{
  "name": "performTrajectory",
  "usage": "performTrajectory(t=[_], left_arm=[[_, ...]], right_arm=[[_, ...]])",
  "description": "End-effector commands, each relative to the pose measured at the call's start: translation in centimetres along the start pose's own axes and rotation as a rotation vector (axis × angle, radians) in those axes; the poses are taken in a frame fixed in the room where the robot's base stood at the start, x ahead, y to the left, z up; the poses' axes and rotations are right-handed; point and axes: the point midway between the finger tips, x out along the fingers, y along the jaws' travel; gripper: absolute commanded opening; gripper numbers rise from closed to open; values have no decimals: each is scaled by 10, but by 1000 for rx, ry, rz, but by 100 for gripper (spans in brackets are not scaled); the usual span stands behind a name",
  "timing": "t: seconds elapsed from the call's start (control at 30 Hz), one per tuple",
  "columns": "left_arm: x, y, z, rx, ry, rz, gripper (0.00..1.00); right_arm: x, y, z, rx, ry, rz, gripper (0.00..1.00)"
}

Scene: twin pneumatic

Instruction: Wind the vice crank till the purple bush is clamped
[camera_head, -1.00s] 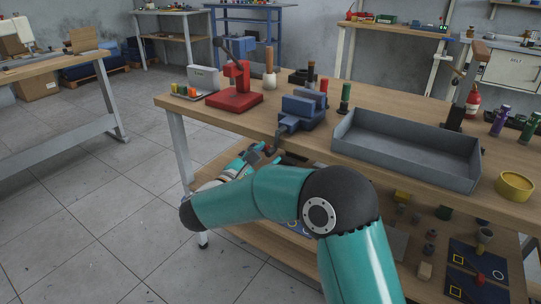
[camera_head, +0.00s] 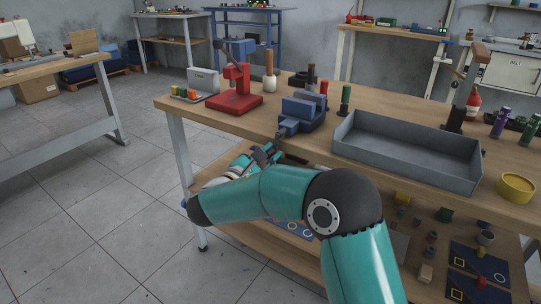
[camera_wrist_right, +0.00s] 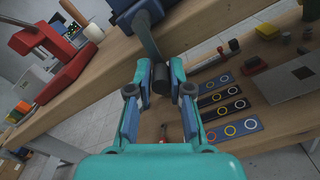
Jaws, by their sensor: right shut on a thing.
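The blue vice (camera_head: 302,112) stands at the front edge of the workbench, and its body also shows at the top of the right wrist view (camera_wrist_right: 126,12). Its grey crank arm (camera_wrist_right: 146,38) runs down from the vice to between my right fingers. My right gripper (camera_wrist_right: 160,76) is shut on the crank's handle, just off the bench edge; in the head view it (camera_head: 268,152) is small and partly hidden by my own arm. I cannot make out a purple bush in the vice jaws. A purple cylinder (camera_head: 501,121) stands far right on the bench. My left gripper is out of view.
A red press (camera_head: 235,90) stands left of the vice, and a grey tray (camera_head: 405,155) lies to its right. A green cylinder (camera_head: 345,97) stands between vice and tray. The lower shelf holds blue marked plates (camera_wrist_right: 232,130) and small parts. Open floor lies to the left.

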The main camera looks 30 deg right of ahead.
Motion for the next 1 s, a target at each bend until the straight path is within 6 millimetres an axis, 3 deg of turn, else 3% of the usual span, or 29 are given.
performTrajectory(t=[0.3, 0.63, 0.67, 0.8, 1.0], left_arm=[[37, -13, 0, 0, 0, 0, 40], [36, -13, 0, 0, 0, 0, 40], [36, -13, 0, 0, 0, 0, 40], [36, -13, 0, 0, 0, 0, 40], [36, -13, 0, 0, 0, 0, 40]], right_arm=[[0, 12, -8, 370, -1, -3, 0], [0, 16, -5, 418, 1, -6, 0], [0, 16, -5, 417, 1, -6, 21], [0, 16, -4, 417, 0, -5, 42], [0, 17, -4, 417, 0, -3, 42]])
